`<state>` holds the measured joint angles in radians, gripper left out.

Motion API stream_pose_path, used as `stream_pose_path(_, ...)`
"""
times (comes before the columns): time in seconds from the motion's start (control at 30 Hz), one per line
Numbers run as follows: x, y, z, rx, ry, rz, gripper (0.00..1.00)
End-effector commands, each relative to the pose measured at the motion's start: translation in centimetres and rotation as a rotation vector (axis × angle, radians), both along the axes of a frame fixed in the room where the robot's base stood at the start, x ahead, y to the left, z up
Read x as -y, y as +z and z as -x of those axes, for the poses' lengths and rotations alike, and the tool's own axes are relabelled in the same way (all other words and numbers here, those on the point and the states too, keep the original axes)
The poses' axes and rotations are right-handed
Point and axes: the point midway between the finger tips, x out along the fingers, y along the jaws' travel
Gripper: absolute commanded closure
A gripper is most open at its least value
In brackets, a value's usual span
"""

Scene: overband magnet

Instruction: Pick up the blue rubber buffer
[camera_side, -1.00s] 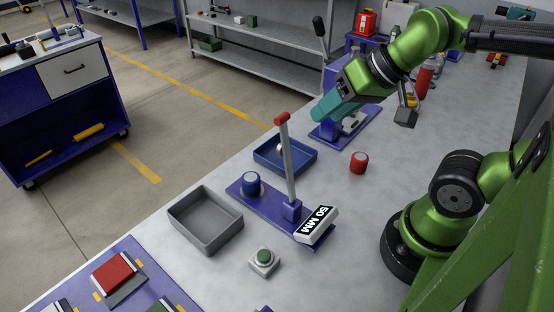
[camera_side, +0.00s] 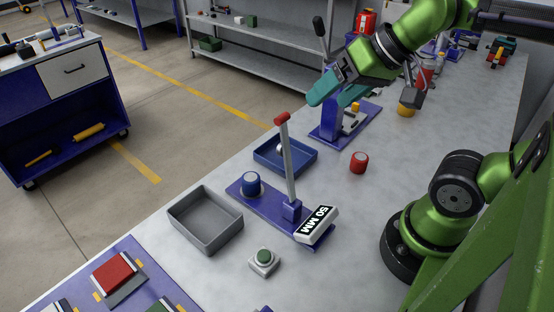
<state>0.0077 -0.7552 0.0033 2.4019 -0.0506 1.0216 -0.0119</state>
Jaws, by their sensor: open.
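A post with a red top (camera_side: 282,118) rises from this plate, to the right of the buffer. My gripper (camera_side: 332,101) has teal fingers, which are apart with nothing seen between them. It is in the air, up and to the right of the buffer, well clear of it.
A "50 MM" block (camera_side: 317,224) sits on the plate's right end. A grey tray (camera_side: 205,245), a blue tray (camera_side: 262,160) and a green button (camera_side: 264,257) are around it. A red cylinder (camera_side: 359,162) stands on the bench. A blue press-like stand (camera_side: 329,119) is near my gripper.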

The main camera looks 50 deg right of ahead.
Motion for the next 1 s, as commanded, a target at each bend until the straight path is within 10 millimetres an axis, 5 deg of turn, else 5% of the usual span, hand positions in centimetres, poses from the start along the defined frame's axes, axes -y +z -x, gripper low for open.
stream_pose_path(0.07,-0.1,2.5,-0.3,0.001,0.025,0.022,0.24)
stream_pose_path(0.37,-1.7,3.3,-4.0,-0.083,0.726,0.504,0.24)
stream_pose_path(0.6,-3.7,3.6,-7.9,-0.120,1.440,0.798,0.24)
stream_pose_path(0.8,-5.3,3.1,-11.0,-0.075,2.028,0.921,0.24)
stream_pose_path(1.0,-6.4,2.6,-13.0,0.017,2.426,0.949,0.24)
